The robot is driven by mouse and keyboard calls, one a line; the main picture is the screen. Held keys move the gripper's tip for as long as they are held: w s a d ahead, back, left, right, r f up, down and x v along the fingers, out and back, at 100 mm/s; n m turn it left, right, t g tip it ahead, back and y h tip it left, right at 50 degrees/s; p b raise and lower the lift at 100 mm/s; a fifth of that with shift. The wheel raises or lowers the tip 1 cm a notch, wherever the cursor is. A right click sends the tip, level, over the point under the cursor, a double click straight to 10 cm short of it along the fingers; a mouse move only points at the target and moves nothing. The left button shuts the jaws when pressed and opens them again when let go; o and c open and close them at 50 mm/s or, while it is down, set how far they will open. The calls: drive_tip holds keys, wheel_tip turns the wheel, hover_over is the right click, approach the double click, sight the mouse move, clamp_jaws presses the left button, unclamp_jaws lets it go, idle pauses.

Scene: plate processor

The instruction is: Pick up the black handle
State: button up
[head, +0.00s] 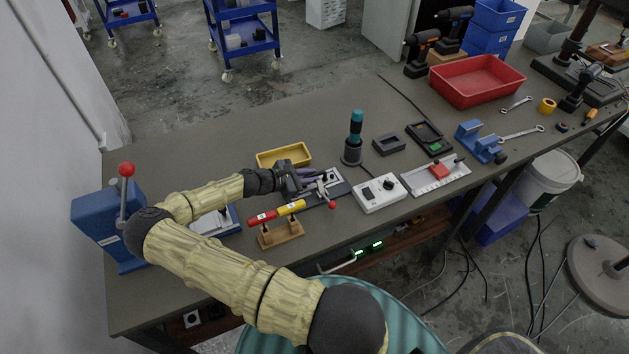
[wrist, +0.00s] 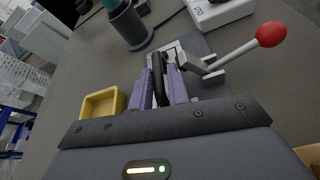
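The black handle (wrist: 159,82) is a dark curved bar between the two purple fingers of my gripper (wrist: 162,72) in the wrist view. The fingers stand close on both sides of it. I cannot tell whether they press on it. In the head view my gripper (head: 314,184) is low over the grey plate device (head: 340,186) on the bench and hides most of the handle. A lever with a red ball (wrist: 271,34) sticks out from this device, right of the fingers; the ball also shows in the head view (head: 332,206).
A yellow tray (head: 284,156) stands just behind my gripper. A red-and-yellow tool (head: 277,212) lies on a wooden stand in front. A teal-topped tool (head: 355,135) stands upright nearby, and a white box (head: 380,194) with a knob is to the right. Bare bench lies at the back left.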

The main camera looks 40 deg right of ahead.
sight(310, 176)
drive_tip(key=shift+d, duration=0.1)
clamp_jaws()
wheel_tip(310, 176, up, 10)
drive_tip(key=shift+r+b, duration=0.1)
drive_tip(key=shift+b, duration=0.4)
idle(0.5)
